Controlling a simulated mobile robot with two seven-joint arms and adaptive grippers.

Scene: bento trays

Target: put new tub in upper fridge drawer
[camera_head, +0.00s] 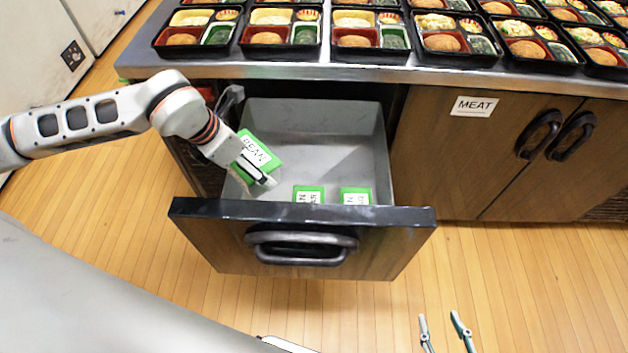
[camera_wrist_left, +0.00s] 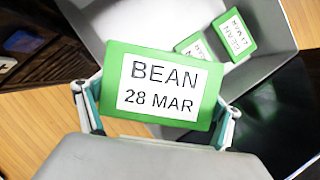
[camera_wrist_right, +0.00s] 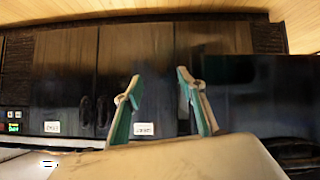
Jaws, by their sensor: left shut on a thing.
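My left gripper (camera_head: 258,174) is shut on a green tub (camera_head: 258,150) with a white label. In the left wrist view this tub (camera_wrist_left: 165,88) reads "BEAN 28 MAR" and sits between both fingers. It is tilted, at the left side of the open grey drawer (camera_head: 320,125). Two more green labelled tubs, one left (camera_head: 308,193) and one right (camera_head: 356,196), stand in the drawer near its front panel. The front panel partly hides them. My right gripper (camera_head: 442,332) is open and empty over the floor, in front of the drawer and to its right.
A steel counter (camera_head: 350,73) above the drawer carries several filled bento trays (camera_head: 455,42). Closed cabinet doors labelled "MEAT" (camera_head: 474,106) are to the right. The drawer's back and middle are empty. Its dark front edge (camera_head: 300,211) stands out over the wooden floor.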

